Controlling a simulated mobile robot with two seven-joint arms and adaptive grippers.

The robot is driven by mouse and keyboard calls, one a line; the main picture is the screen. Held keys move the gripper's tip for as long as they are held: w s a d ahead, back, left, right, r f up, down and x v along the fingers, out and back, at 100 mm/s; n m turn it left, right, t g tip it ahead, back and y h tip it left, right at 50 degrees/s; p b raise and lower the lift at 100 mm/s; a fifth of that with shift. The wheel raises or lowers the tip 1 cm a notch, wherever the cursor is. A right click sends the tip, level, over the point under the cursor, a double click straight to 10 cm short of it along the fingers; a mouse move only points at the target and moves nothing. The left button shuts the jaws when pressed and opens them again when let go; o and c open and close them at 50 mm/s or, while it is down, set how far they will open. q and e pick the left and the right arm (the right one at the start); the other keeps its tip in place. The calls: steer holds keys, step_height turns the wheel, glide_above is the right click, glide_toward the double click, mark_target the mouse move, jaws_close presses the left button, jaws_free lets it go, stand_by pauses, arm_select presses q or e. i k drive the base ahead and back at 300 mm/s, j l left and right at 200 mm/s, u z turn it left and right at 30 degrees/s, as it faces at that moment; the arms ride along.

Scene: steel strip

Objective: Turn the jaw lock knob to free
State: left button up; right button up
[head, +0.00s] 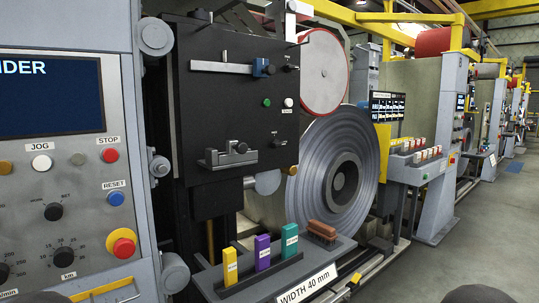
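A black machine panel (225,115) stands left of centre. A small black knob (278,142) with a tiny label sits on its right side, beside a grey clamp-like fixture (230,154). A second small black knob (291,68) sits higher, right of a horizontal slide bar with a blue block (262,68). The labels are too small to read, so I cannot tell which knob is the jaw lock or how it is set. Neither of my grippers shows; only dark rounded shapes cut off at the bottom edge, perhaps parts of my arms, are visible.
A grey control console (70,180) with buttons and a red stop knob fills the left. A shelf (300,276) marked WIDTH 40 mm holds yellow, purple and teal blocks and a brown brush (322,231). A large steel coil (340,175) stands behind. Open floor lies right.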

mark_target(278, 144)
steer(key=i+l, duration=0.15)
steer(key=l, duration=0.3)
steer(key=i+l, duration=0.1)
steer(key=l, duration=0.35)
steer(key=i+l+u, duration=0.1)
steer(key=l, duration=0.35)
steer(key=i+l, duration=0.15)
steer(key=l, duration=0.3)
